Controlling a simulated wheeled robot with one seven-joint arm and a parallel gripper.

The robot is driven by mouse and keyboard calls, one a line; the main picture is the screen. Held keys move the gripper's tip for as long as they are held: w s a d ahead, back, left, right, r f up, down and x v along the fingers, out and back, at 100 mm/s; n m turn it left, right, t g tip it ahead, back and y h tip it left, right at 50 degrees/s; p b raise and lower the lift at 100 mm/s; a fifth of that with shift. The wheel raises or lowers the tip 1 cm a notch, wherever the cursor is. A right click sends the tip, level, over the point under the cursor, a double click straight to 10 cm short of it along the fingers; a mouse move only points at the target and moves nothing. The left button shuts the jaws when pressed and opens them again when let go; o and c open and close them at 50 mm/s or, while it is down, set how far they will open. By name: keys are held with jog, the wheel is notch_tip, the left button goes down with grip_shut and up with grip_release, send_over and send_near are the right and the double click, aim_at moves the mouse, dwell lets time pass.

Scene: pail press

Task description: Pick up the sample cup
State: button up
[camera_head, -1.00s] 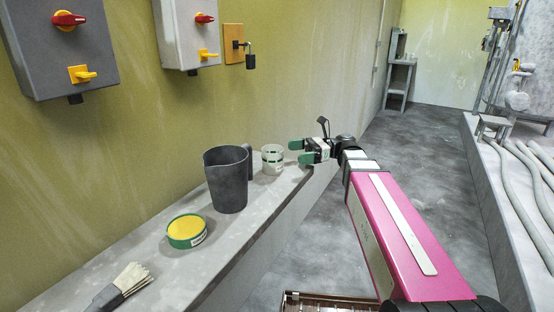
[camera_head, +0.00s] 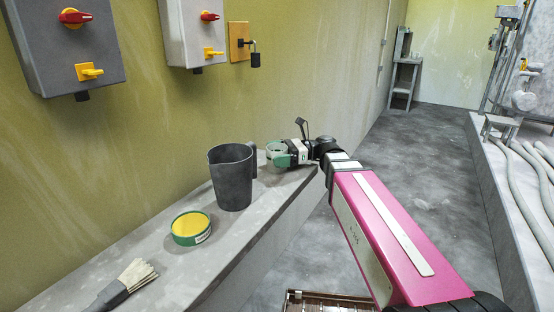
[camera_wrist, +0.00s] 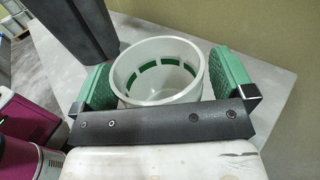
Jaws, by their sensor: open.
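The sample cup (camera_wrist: 160,72) is a white, translucent round cup with green marks. In the wrist view it stands upright on the ledge, between the two green finger pads of my gripper (camera_wrist: 162,80). A small gap shows on the right side; on the left the pad is very close, and I cannot tell if it touches. In the head view the cup (camera_head: 272,149) is partly hidden behind my gripper (camera_head: 277,154), which is open around it at the far end of the ledge.
A dark grey mug (camera_head: 231,178) stands just left of the cup. A green and yellow round tin (camera_head: 191,229) and a brush (camera_head: 128,283) lie nearer on the ledge (camera_head: 232,239). The wall with switch boxes (camera_head: 65,45) runs behind. Open floor lies to the right.

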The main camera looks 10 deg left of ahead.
jog(key=c, duration=0.9)
jog(key=shift+r, duration=0.15)
